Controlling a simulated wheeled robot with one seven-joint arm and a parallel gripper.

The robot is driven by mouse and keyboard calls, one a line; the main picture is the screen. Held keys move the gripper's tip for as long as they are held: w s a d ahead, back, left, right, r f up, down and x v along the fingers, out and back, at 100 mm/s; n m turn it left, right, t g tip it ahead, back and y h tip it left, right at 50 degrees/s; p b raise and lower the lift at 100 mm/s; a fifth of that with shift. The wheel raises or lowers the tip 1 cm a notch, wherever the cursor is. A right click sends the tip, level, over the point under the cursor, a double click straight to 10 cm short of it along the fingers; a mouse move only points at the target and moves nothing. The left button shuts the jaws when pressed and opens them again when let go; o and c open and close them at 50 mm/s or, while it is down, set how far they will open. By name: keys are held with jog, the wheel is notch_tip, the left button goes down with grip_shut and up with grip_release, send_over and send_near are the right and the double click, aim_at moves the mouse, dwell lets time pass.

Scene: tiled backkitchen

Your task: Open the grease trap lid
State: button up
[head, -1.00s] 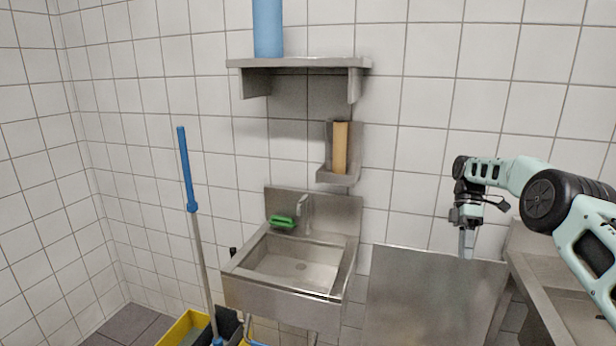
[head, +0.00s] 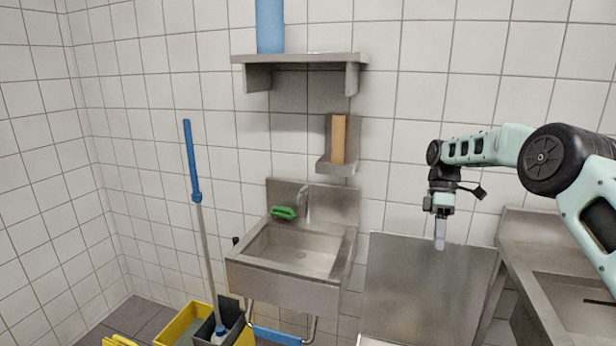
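A flat stainless steel panel (head: 428,290) stands upright by the wall, between the hand sink and the steel counter at right; it looks like the grease trap lid in a raised position. A pale rim shows at its foot at the bottom edge of the picture; the rest of the trap is out of view. My gripper (head: 440,240) points down at the panel's top edge, its fingertips overlapping the upper part of the panel. I cannot tell whether it touches the panel. The fingers appear as one narrow strip, so their opening is unclear.
A steel hand sink (head: 285,290) with a green brush (head: 283,212) is left of the panel. A mop (head: 193,165) stands in a yellow bucket (head: 180,325) at lower left. A steel counter (head: 530,260) stands at right. A wall shelf (head: 300,58) is above the sink.

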jog(key=s+a+r+m+t+b, duration=0.25)
jog(key=s+a+b, duration=0.25)
jog(key=s+a, duration=1.45)
jog(key=s+d+f+m+t+b, duration=0.1)
jog(key=s+f, duration=0.2)
jog(key=s, duration=0.8)
jog(key=s+d+f+m+t+h+b, duration=0.1)
jog(key=s+f+m+t+b, duration=0.1)
jog(key=s, duration=0.9)
jog(key=shift+f, duration=0.4)
jog(key=shift+d+m, duration=0.1)
jog(key=shift+m, duration=0.15)
